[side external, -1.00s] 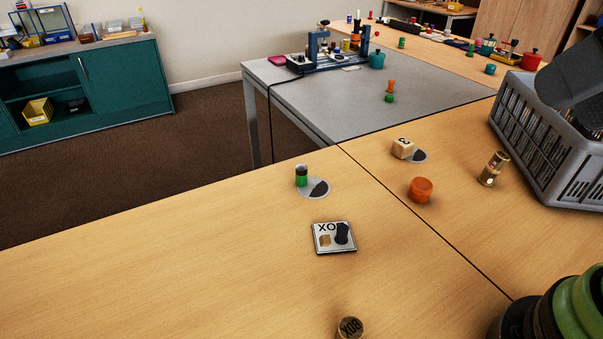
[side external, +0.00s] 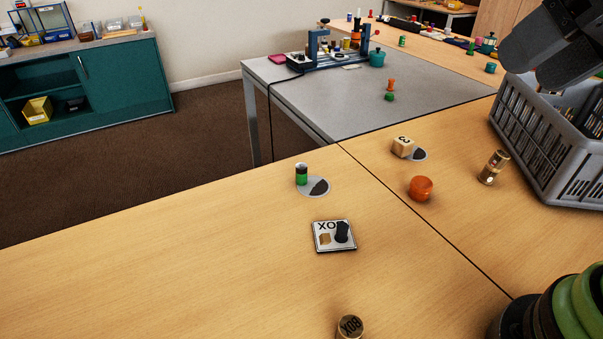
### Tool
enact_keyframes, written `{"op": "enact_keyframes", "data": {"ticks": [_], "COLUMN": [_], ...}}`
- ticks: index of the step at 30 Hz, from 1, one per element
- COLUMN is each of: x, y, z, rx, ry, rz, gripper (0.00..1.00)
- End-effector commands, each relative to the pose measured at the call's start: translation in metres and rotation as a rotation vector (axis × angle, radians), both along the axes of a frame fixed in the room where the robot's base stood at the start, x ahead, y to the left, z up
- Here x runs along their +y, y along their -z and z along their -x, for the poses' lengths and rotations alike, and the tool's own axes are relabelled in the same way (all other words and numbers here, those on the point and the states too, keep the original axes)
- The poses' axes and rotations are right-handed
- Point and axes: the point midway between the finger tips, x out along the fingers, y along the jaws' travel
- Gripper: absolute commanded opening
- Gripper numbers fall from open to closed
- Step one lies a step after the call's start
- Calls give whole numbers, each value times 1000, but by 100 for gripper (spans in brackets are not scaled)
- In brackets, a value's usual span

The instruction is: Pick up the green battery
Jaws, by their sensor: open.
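Dark grey parts of my gripper (side external: 543,65) come in at the upper right, above a grey crate. My gripper is open, far to the right of the battery and apart from it. Its outer parts are cut off by the frame edge.
A square XOX tile (side external: 348,246) with small pieces lies in front of the battery. An orange round object (side external: 420,188), a wooden cube (side external: 403,147), a patterned cylinder (side external: 493,167) and the grey crate (side external: 571,187) stand to the right. The table's left front is mostly clear.

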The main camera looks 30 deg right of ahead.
Motion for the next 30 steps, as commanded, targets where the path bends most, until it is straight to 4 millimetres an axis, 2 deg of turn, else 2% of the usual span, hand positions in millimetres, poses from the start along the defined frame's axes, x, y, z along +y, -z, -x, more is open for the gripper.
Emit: {"op": "enact_keyframes", "data": {"ticks": [1,4,8,14,18,24,27,30], "x": [2,6,16,39,59,83,90,93], "y": [-1,0,12,57,105,173,195,208], "z": [-20,-59,-110,-184,-225,-259,-266,-269], "rx": [24,52,86,130,154,174,178,182], "ry": [-8,-20,-38,-73,-102,-139,-149,-155], "rz": [15,48,90,159,208,263,279,288], "gripper": [57,57,57,57,57,57,57,57]}}
